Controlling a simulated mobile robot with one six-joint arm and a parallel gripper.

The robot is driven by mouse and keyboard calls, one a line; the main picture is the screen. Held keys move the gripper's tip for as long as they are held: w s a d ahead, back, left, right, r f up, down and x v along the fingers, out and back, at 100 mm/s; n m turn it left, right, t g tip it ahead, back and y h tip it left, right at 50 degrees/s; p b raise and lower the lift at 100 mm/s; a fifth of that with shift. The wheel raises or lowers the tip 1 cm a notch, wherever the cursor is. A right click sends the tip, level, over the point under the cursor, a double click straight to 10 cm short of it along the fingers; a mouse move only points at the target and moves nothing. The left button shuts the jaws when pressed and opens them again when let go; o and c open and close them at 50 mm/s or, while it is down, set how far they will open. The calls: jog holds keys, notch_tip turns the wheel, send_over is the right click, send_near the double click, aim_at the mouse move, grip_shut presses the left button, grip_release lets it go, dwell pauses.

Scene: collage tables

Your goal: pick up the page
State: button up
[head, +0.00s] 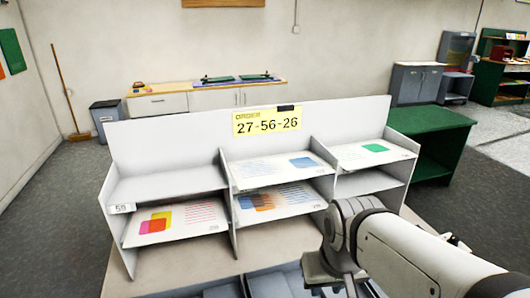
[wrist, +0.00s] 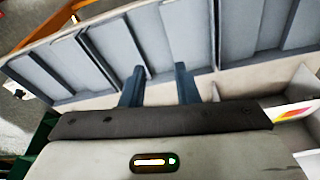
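A grey rack (head: 165,150) holds pages on two tiers. On the upper tier lie a page with a blue square (head: 279,168) in the middle and a page with a green patch (head: 372,152) at right. On the lower tier lie a page with pink, orange and yellow shapes (head: 176,220) at left and a page with blue and orange shapes (head: 280,201) in the middle. My gripper (wrist: 160,70) has its two fingers apart with nothing between them. In the head view it is low, in front of the rack's right part, its tips cut off. The wrist view shows a coloured page edge (wrist: 298,112) at right.
A yellow sign (head: 266,121) reads "ORDER 27-56-26". A "59" label (head: 121,208) is on the left shelf. Empty grey slots (wrist: 195,35) lie ahead of my fingers in the wrist view. A green table (head: 432,122) stands behind right.

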jog(key=shift+w, duration=0.15)
jog(key=m+t+y+p, duration=0.2)
jog(key=m+t+y, duration=0.5)
jog(key=m+t, duration=0.55)
send_near(288, 180)
jog(key=w, duration=0.3)
jog(key=shift+m, duration=0.35)
jog(key=x, duration=0.4)
jog(key=a+x, duration=0.1)
jog(key=x, duration=0.2)
jog(key=shift+s+a+f, duration=0.2)
jog(key=shift+f, duration=0.1)
